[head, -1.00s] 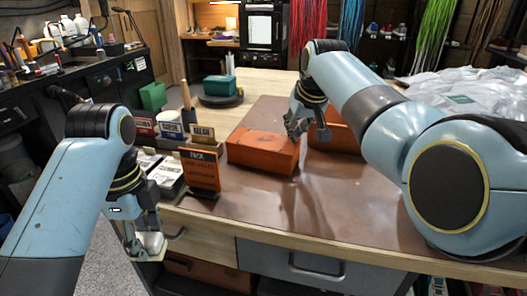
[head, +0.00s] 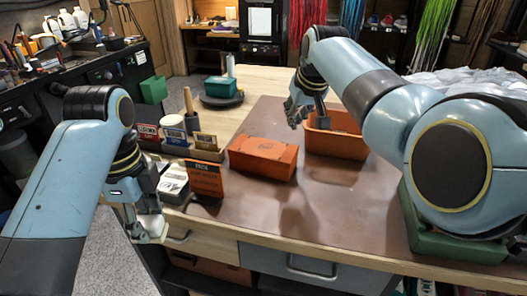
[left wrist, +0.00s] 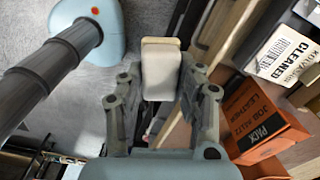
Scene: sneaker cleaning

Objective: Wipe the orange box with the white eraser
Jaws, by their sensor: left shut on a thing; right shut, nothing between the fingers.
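The orange box (head: 263,157) lies on the brown mat in the middle of the workbench, its lid facing up. My left gripper (head: 150,232) is off the bench's left front edge, shut on the white eraser (left wrist: 160,68). The eraser is a pale block standing between the fingers, and it also shows at the fingertips in the head view. My right gripper (head: 297,118) is shut and empty, above and behind the orange box's right end, apart from it, near an open orange tray.
The open orange tray (head: 338,145) stands right of the box. The brown mat (head: 270,215) is clear in front of the box.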

